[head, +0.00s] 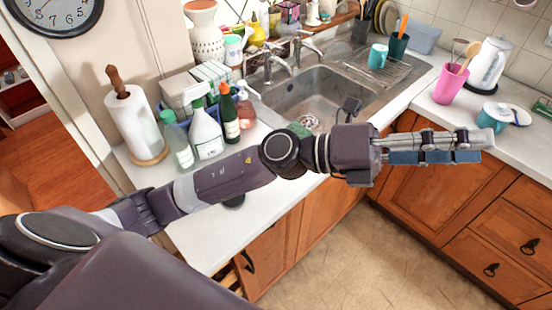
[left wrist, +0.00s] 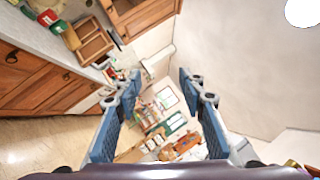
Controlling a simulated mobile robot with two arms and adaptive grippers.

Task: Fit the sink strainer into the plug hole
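The steel sink (head: 290,92) is set in the counter at the upper middle of the head view. A round, patterned, light metallic fitting (head: 311,122) lies at its bottom; I cannot tell whether it is the bare plug hole or a strainer in it. A dark round object (head: 234,202) on the front counter is partly hidden by my left arm; I cannot tell what it is. My left gripper (head: 478,147) is right of the sink, in front of the cabinets. In the left wrist view its fingers (left wrist: 160,76) are apart and empty. My right gripper is not in view.
Bottles (head: 206,130) and a paper towel roll (head: 133,122) stand left of the sink. The front counter is mostly clear.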

